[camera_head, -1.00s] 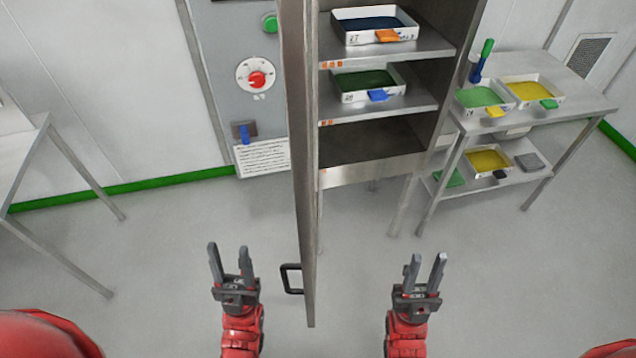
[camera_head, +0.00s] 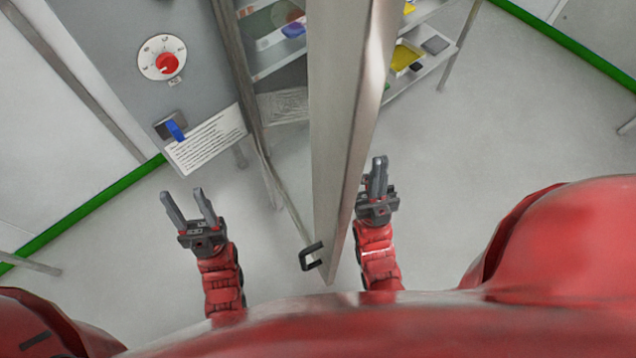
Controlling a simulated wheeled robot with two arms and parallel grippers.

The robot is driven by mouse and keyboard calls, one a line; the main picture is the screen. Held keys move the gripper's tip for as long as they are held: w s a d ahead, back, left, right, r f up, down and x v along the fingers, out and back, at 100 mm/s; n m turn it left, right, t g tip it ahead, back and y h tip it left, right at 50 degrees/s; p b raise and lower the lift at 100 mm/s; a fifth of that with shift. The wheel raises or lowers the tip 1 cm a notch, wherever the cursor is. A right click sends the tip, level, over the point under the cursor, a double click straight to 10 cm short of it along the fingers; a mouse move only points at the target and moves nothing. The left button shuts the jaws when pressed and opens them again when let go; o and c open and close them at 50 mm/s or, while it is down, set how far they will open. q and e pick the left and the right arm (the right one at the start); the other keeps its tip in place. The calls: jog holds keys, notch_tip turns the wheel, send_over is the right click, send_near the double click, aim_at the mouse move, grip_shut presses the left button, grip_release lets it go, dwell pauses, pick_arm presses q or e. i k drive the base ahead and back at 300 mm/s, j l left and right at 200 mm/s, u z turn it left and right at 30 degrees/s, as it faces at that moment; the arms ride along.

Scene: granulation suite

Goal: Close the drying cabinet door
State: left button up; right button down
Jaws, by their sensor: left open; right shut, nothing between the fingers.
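The drying cabinet door (camera_head: 345,130) stands open in the head view, seen nearly edge-on and swung out towards me. Its black handle (camera_head: 312,256) is on the door's left face near the lower end. The cabinet (camera_head: 236,75) is behind and left of the door, with its shelves partly showing. My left gripper (camera_head: 189,203) is open and empty, left of the door and apart from it. My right gripper (camera_head: 378,168) is shut and empty, just right of the door's edge. I cannot tell whether it touches the door.
A grey control panel with a red dial (camera_head: 167,63), a blue-handled switch (camera_head: 174,128) and a printed label (camera_head: 206,139) is at upper left. A metal table (camera_head: 446,62) with a yellow tray (camera_head: 404,56) is behind the door at right. The floor at right is clear.

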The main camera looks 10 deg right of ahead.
aim_at(351, 44)
jog(key=k+z, duration=0.2)
jog(key=k, duration=0.95)
